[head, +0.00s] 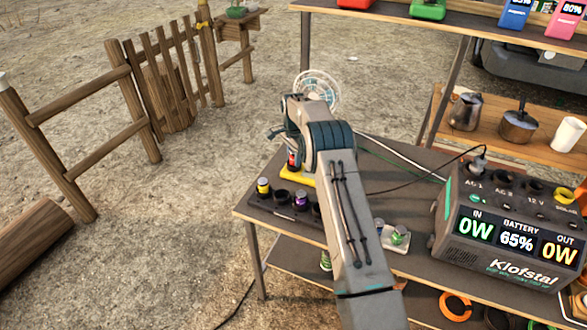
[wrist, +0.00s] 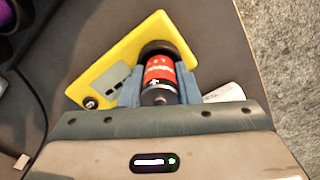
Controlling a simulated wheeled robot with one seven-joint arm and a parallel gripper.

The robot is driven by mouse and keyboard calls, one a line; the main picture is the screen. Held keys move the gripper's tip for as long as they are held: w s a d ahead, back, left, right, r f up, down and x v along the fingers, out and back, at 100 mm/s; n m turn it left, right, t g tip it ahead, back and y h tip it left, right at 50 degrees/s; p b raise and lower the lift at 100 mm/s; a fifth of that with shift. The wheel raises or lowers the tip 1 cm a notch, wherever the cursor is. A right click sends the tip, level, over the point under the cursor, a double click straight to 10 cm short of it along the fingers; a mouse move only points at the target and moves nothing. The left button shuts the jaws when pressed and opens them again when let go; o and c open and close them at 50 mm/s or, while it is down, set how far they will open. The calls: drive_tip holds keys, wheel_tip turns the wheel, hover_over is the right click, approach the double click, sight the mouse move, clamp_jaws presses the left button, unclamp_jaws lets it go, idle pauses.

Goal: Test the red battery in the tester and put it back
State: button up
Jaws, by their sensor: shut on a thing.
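The red battery (wrist: 160,72) with a dark end stands between the two blue-grey fingers of my gripper (wrist: 160,88), which is shut on it. Its far end meets a dark round socket (wrist: 165,47) on the yellow tester (wrist: 118,60); I cannot tell whether it is seated. The tester has a small grey display (wrist: 112,80). In the head view a strip of the tester (head: 297,174) and a little of the red battery (head: 292,160) show beside my arm, which hides my gripper there.
A dark battery rack (head: 282,197) at the table's left front holds a yellow battery (head: 263,187) and a purple battery (head: 301,199); one slot between them looks empty. A power station (head: 510,235) stands at right, with a cable behind my arm. A green-topped item (head: 399,236) lies right of my arm.

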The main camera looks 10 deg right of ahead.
drive_tip(key=shift+s+f, duration=0.3)
drive_tip(key=shift+f, duration=0.6)
drive_tip(key=o, duration=1)
drive_tip(key=shift+o, duration=0.6)
drive_tip(key=shift+w+f, duration=0.1)
drive_tip(key=shift+f, duration=0.05)
drive_tip(key=shift+r+b, duration=0.3)
drive_tip(key=shift+r, duration=0.2)
wheel_tip(320, 180, up, 15)
drive_tip(key=shift+w+a, duration=0.15)
drive_tip(key=shift+w, duration=0.1)
